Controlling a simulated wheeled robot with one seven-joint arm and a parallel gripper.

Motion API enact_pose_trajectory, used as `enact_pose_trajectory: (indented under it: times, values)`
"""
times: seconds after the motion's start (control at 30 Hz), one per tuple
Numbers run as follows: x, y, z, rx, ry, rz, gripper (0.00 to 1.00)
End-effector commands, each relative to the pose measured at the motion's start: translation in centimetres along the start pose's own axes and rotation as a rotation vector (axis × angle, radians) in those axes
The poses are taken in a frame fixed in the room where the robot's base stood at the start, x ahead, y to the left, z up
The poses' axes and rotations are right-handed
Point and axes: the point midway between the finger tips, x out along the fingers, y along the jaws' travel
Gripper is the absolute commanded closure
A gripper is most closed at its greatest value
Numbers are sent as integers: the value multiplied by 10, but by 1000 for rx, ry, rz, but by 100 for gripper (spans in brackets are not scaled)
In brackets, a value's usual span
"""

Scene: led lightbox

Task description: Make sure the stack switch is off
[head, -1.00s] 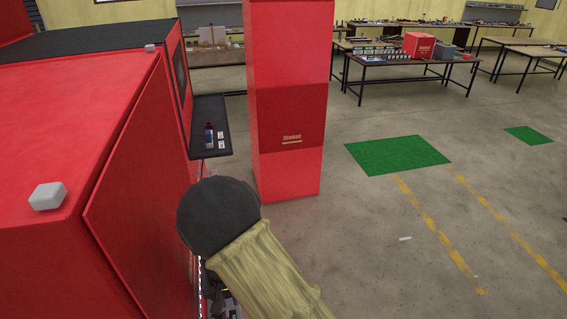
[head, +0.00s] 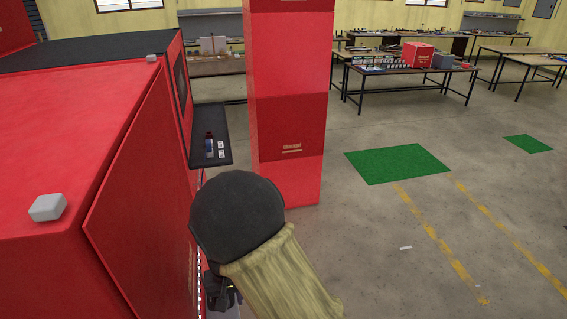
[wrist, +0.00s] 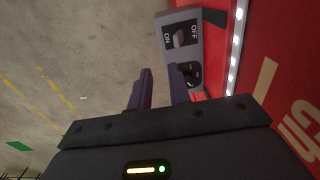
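The grey switch box (wrist: 182,52) is mounted beside the red panel at the top of the wrist view. Which way the rocker is pressed is hard to tell. A second dark control (wrist: 191,72) sits below it, partly behind a finger. My gripper (wrist: 160,73) has two dark purple fingers apart with floor visible between them, empty and just below and left of the box. In the head view my arm hides most of the gripper, and the switch is not visible.
A bright LED strip (wrist: 235,50) runs along the red panel (wrist: 275,40), right of the switch box. The large red cabinet (head: 60,120) fills the left, with a dark shelf (head: 222,130) and a red pillar (head: 290,100) beyond.

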Motion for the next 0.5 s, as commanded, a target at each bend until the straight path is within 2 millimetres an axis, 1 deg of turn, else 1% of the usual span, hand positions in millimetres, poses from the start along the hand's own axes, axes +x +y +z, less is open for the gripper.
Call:
enact_pose_trajectory:
  times: [0.5]
  values:
    - [-28,10,0,0,0,-1,81]
